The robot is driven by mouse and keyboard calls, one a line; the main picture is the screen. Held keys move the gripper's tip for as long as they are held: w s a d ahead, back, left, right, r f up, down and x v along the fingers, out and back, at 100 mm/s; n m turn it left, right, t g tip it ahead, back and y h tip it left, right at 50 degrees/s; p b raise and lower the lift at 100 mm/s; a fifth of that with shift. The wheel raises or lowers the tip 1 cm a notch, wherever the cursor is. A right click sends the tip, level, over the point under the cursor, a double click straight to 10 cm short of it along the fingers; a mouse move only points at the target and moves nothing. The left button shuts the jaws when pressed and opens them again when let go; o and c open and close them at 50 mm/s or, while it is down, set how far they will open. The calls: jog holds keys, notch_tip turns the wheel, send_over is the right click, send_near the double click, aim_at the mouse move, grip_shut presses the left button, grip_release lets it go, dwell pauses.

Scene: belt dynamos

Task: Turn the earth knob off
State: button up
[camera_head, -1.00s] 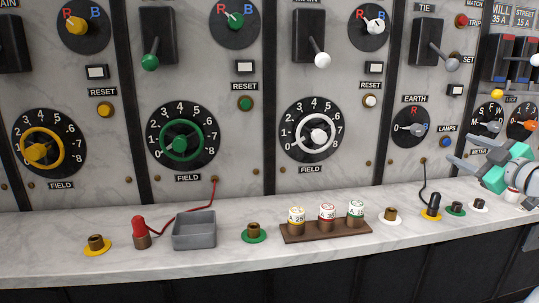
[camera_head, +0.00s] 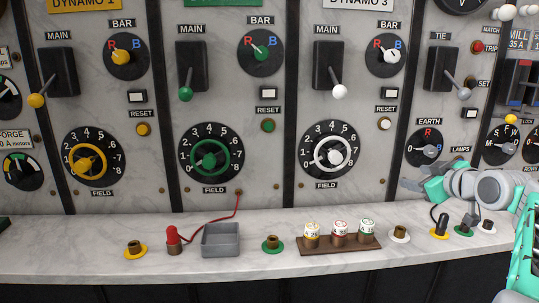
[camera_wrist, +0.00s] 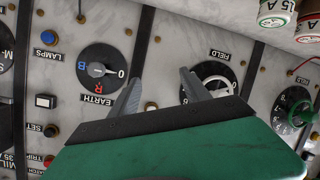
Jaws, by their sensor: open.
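The earth knob (camera_head: 424,149) is a small grey pointer knob on a black dial marked 0, R and B, under the EARTH label. It also shows upside down in the wrist view (camera_wrist: 97,70), where its pointer seems to lie toward the 0. My gripper (camera_head: 412,186) is open and empty, just below the dial in the head view. In the wrist view its fingers (camera_wrist: 160,93) are apart, with the dial to the left of them. They do not touch the knob. The whole knob face is visible.
A marble shelf (camera_head: 200,262) runs below the panel. It bears a fuse rack (camera_head: 340,245), a grey tray (camera_head: 221,240) and several sockets and plugs. The white field wheel (camera_head: 331,153) is left of the earth dial; the tie lever (camera_head: 464,93) sticks out above it.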

jog(key=s+a+f+m+g+p, duration=0.1)
jog(key=s+a+g+p, duration=0.2)
jog(key=a, duration=0.6)
jog(key=s+a+f+m+g+p, duration=0.1)
jog(key=s+a+m+g+p, duration=0.1)
jog(key=a+p, duration=0.55)
jog(key=s+a+f+m+g+p, duration=0.1)
jog(key=s+a+f+g+p, duration=0.1)
jog(key=s, duration=0.8)
jog(key=s+a+f+m+g+p, duration=0.1)
jog(key=s+a+f+g+p, duration=0.2)
jog(key=s+a+f, duration=0.3)
jog(key=s+a+g, duration=0.1)
jog(key=s+a, duration=0.2)
jog(key=s, duration=0.2)
jog(key=shift+s+m+h, duration=0.15)
jog(key=shift+m+h, duration=0.25)
